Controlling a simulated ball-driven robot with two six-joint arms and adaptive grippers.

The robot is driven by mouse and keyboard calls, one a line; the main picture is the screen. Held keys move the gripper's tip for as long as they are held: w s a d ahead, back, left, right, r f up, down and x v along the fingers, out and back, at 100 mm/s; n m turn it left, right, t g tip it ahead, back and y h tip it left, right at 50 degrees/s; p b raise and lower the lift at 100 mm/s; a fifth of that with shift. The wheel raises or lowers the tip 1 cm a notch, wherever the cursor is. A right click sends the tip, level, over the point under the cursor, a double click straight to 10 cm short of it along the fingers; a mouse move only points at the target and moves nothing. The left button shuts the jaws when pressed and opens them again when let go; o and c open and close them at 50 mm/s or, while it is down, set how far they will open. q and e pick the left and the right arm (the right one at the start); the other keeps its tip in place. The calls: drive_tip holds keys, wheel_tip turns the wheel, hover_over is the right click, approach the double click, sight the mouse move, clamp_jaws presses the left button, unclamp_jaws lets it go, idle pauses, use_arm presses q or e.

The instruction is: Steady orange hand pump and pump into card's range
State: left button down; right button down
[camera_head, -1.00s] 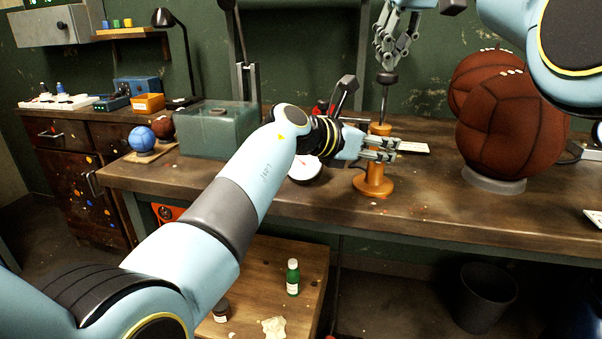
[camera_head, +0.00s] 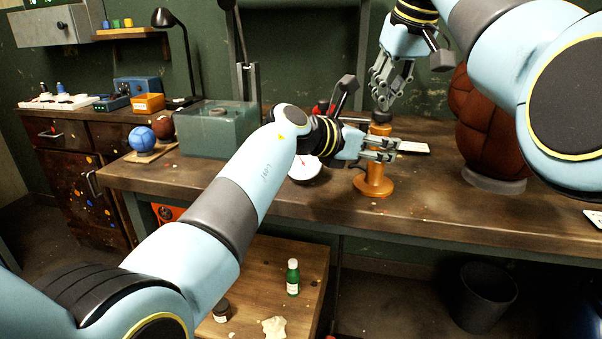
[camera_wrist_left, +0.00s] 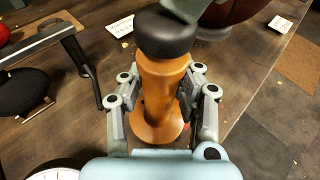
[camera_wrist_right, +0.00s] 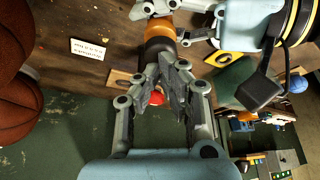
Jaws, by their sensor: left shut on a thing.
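The orange hand pump (camera_head: 373,178) stands upright on the workbench, its black handle (camera_head: 381,116) low, close above the body. My left gripper (camera_head: 385,148) is shut around the orange body, one finger on each side in the left wrist view (camera_wrist_left: 163,95). My right gripper (camera_head: 383,98) is above the pump, pointing down, its fingertips together at the black handle; the right wrist view (camera_wrist_right: 165,65) shows this too. The white dial gauge (camera_head: 305,170) is partly behind my left arm; its reading is unclear.
A large brown leather ball (camera_head: 490,135) sits on a grey ring (camera_head: 493,180) to the right. A glass tank (camera_head: 205,135) stands on the left. A black lamp-like arm (camera_head: 345,92) rises behind my left wrist.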

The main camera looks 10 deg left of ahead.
wheel_tip(320, 180, up, 7)
drive_tip(key=shift+f, duration=0.1)
idle(0.7)
drive_tip(key=shift+f, duration=0.1)
idle(1.6)
idle(0.6)
idle(1.6)
idle(0.5)
